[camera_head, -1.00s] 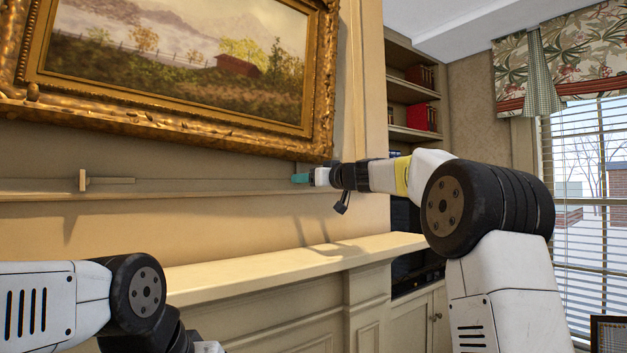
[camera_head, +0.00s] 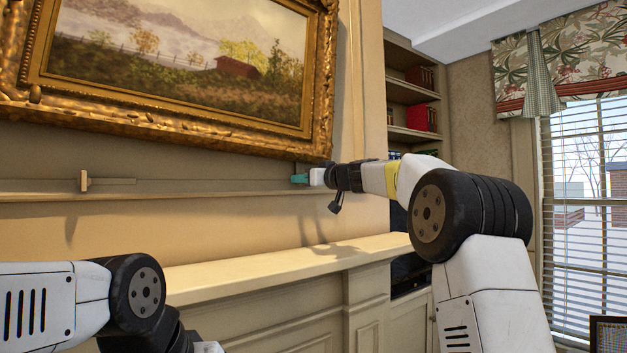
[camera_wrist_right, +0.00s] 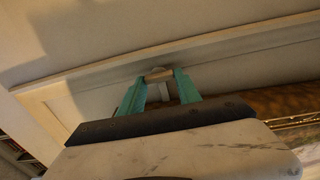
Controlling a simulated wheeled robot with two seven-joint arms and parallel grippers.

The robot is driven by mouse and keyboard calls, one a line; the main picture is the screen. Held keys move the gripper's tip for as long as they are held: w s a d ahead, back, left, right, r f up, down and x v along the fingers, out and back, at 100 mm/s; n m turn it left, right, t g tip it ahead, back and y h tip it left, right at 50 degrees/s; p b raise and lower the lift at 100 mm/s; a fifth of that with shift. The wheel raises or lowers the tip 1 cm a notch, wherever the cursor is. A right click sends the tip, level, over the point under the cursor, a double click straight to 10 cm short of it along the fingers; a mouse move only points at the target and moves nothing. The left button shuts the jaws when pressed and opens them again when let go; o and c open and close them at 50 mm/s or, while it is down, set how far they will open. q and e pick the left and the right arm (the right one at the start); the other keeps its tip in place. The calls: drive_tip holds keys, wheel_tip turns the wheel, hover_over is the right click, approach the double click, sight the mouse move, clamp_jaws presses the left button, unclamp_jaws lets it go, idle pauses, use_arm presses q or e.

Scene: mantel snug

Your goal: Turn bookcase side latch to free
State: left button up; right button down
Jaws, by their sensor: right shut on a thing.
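My right gripper (camera_head: 299,179) has teal fingers and is at the wall rail just below the painting's lower right corner. In the right wrist view its fingers (camera_wrist_right: 160,85) are shut on a small tan latch piece (camera_wrist_right: 158,74) near their tips. A pale strip shows between the fingers behind it. In the head view the gripper hides most of this latch, so its angle is unclear. Another latch (camera_head: 84,181), with a tan upright knob and a bar lying level to the right, sits on the rail at left. My left arm shows at lower left; its gripper is out of view.
The gilt-framed painting (camera_head: 170,125) hangs close above the right gripper. The mantel shelf (camera_head: 290,259) juts out below and looks bare. Bookcase shelves (camera_head: 412,92) stand behind my right arm, and a window with blinds (camera_head: 585,220) is at right.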

drive_tip(key=shift+m, duration=0.3)
drive_tip(key=m, duration=1.7)
drive_tip(key=shift+d, duration=0.15)
idle(0.4)
drive_tip(key=c, duration=0.8)
unclamp_jaws()
drive_tip(key=shift+c, duration=0.2)
drive_tip(key=shift+w+f, duration=0.1)
